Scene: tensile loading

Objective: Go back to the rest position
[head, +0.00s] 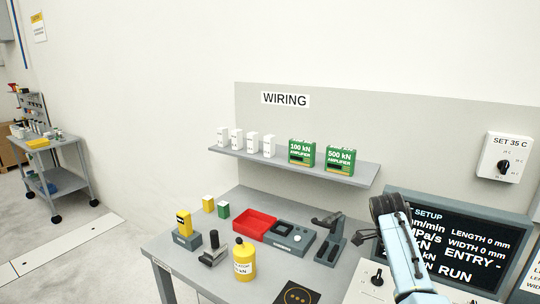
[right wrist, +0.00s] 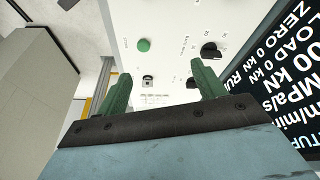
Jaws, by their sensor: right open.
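My right gripper (right wrist: 161,75) is open in the right wrist view, its two green fingers apart with nothing between them. It is in front of a white control panel (right wrist: 165,30) with a green button (right wrist: 144,45) and black knobs (right wrist: 211,51). I cannot tell whether the fingers touch the panel. In the head view my light blue right arm (head: 402,255) rises from the bottom right, in front of the dark screen; its fingers cannot be made out there. My left gripper is not in view.
A grey bench (head: 165,252) holds a red tray (head: 246,226), a yellow weight-like canister (head: 244,262) and small tools. A shelf (head: 365,170) above holds white boxes and two green amplifiers. The dark screen (head: 470,245) stands close to my right arm. A cart (head: 80,150) is far left.

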